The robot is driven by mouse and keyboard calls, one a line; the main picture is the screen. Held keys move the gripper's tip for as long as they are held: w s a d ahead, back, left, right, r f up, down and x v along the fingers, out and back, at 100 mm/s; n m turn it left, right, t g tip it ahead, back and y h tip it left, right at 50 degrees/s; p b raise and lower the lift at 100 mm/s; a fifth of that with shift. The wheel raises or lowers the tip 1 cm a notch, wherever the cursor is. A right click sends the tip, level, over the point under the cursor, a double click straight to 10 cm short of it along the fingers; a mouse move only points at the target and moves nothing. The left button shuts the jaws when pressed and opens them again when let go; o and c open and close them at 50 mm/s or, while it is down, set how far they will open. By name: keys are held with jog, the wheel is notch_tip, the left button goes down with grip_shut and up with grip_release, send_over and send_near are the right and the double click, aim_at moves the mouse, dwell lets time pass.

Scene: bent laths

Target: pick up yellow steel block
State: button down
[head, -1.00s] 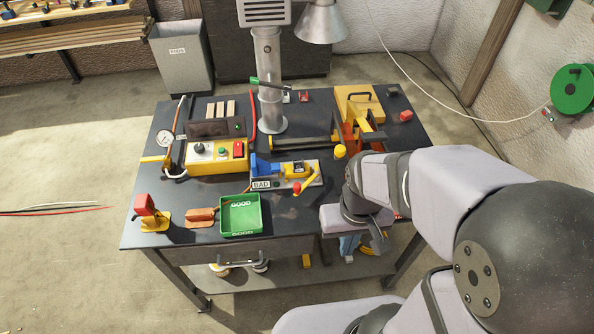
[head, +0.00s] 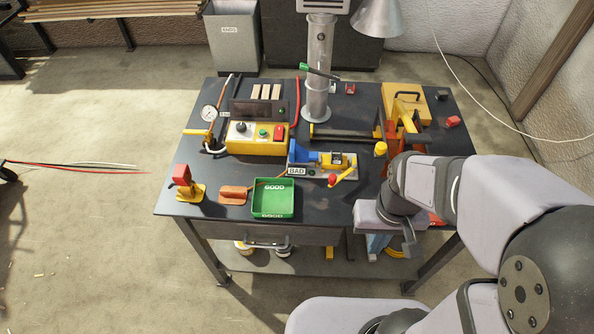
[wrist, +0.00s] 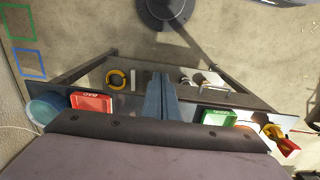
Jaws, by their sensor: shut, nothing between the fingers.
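A yellow block with a dark top (head: 334,159) sits at the blue vise (head: 306,157) on a grey base in the middle of the workbench; I take it for the yellow steel block. Whether the vise jaws clamp it is too small to tell. My gripper (head: 409,246) is at the bench's front right, well apart from the block and nearer the camera. In the wrist view its two fingers (wrist: 161,98) lie together, with nothing held. The block cannot be made out in the wrist view.
A green GOOD tray (head: 273,213) stands at the bench front (head: 200,226). A red BAD tray (wrist: 92,103) shows in the wrist view. A yellow control box (head: 257,148), a grey column (head: 318,70) and a yellow-orange press (head: 408,105) stand behind. A yellow-handled lever with a red knob (head: 333,180) lies before the vise.

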dwell(0.3)
jog(key=c, duration=1.1)
grip_release()
jog(key=w+a+f+n+b, duration=0.2)
jog(key=w+n, duration=0.3)
jog(key=w, duration=0.7)
jog(key=w+a+f+n+b, duration=0.2)
jog(key=w+n, duration=0.4)
jog(key=w, duration=0.6)
jog(key=w+a+f+n+b, duration=0.3)
jog(key=w+n, duration=0.2)
jog(key=w, duration=0.7)
jog(key=shift+w+f+n+b, duration=0.1)
jog(key=shift+f+n+b, duration=0.2)
jog(key=shift+f+n, duration=0.1)
jog(key=shift+w+a+f+n, duration=0.3)
jog(key=shift+w+f+n, duration=0.1)
jog(key=shift+n, duration=0.2)
jog(key=shift+f, duration=0.1)
